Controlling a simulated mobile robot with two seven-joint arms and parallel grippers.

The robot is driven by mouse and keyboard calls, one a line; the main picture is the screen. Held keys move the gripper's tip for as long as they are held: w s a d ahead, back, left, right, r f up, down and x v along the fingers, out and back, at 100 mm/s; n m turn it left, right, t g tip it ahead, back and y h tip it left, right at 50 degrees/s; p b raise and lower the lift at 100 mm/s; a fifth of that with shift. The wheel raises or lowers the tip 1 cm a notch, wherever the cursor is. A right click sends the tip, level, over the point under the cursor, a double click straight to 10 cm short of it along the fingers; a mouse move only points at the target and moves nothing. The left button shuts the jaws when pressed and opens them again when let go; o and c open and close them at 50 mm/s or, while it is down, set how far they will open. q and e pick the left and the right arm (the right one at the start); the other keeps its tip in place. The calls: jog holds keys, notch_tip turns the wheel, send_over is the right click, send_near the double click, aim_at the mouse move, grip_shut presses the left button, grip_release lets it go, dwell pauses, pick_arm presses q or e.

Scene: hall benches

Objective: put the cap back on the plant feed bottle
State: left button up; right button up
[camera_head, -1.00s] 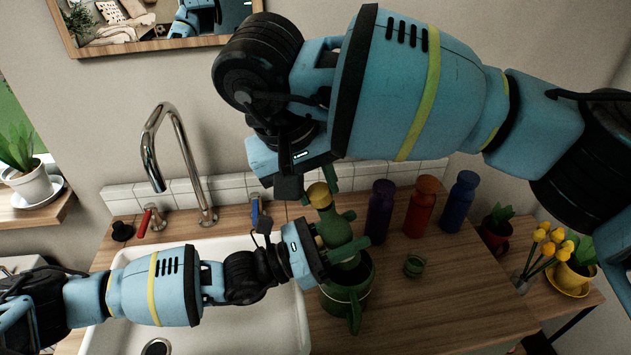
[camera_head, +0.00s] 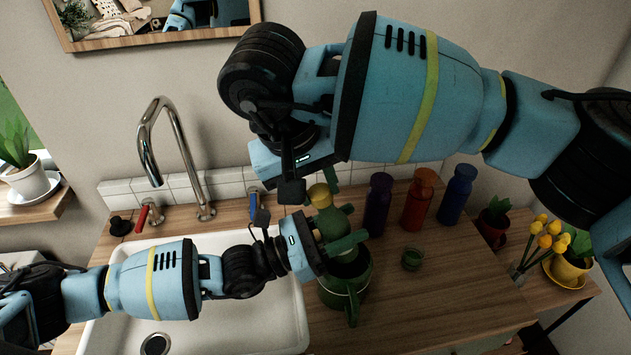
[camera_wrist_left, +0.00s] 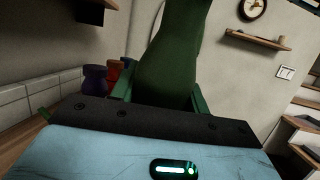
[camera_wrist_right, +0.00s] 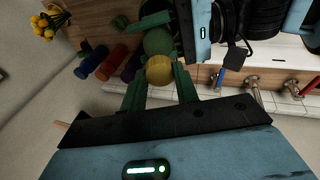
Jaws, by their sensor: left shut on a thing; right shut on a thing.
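The green plant feed bottle (camera_head: 332,223) is held in the air above the counter. My left gripper (camera_head: 343,232) is shut on it. In the left wrist view the bottle (camera_wrist_left: 168,65) stands nearly upright between the fingers, its top cut off by the frame. My right gripper (camera_head: 319,187) is shut on the yellow cap (camera_head: 320,196), right over the bottle's top. In the right wrist view the cap (camera_wrist_right: 160,71) is between the fingers and overlaps the bottle (camera_wrist_right: 158,41). I cannot tell whether the cap is seated on the neck or just above it.
A dark green watering can (camera_head: 352,302) stands below the bottle. A small green cup (camera_head: 412,259) is right of it. Purple (camera_head: 377,205), red (camera_head: 418,200) and blue (camera_head: 456,195) bottles stand by the wall. The sink (camera_head: 270,336) is left; the counter's front right is clear.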

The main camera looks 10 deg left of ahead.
jog(key=shift+w+d+f, duration=0.1)
jog(key=shift+d+f, duration=0.05)
jog(key=shift+f, duration=0.25)
